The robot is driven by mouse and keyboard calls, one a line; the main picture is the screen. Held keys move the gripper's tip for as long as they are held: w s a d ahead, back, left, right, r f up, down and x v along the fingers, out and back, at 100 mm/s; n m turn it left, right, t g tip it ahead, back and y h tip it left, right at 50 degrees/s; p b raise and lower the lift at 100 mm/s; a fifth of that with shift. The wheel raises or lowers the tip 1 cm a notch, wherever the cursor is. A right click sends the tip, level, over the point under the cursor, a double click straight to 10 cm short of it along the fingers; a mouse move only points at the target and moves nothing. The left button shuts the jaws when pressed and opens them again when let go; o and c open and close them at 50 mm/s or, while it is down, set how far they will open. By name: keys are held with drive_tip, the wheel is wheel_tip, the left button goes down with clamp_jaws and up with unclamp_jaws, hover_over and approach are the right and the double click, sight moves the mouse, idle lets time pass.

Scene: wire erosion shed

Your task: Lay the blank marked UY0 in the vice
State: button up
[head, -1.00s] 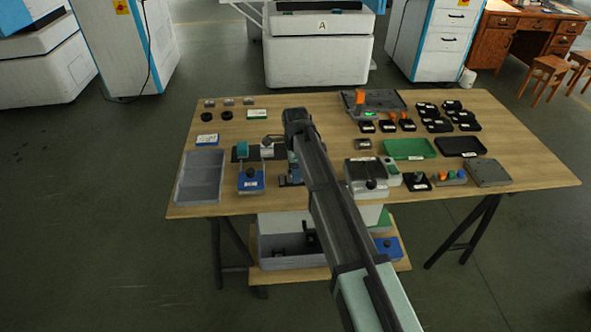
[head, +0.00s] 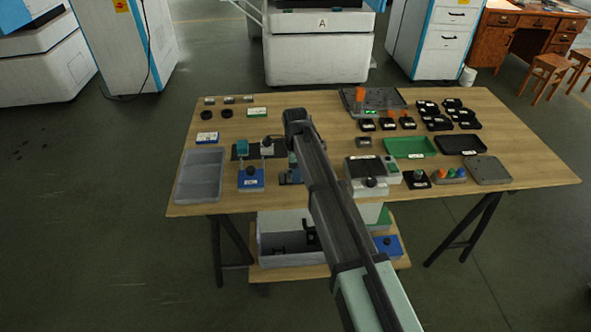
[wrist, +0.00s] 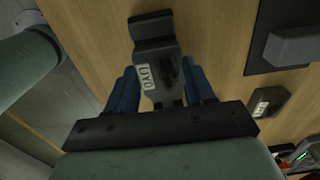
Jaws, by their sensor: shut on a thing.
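My gripper (wrist: 165,92) is shut on the blank marked UY0 (wrist: 160,45), a dark grey stepped block with a white label. The label reads clearly in the wrist view, and the blank sits between my blue fingers above the wooden table. In the head view my gripper (head: 291,174) is low over the front middle of the table, and my arm hides most of it. A grey block on a black plate (wrist: 262,60) shows at the upper right of the wrist view. I cannot tell whether it is the vice.
Left of my gripper stand a blue box with a black knob (head: 250,180) and a grey tray (head: 201,187). To the right are a grey device (head: 362,185), a green tray (head: 410,148) and a black tray (head: 461,146). A small labelled dark block (wrist: 267,101) lies nearby.

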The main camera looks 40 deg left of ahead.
drive_tip(key=o, duration=1.8)
drive_tip(key=shift+r, duration=0.15)
drive_tip(key=shift+r, duration=3.3)
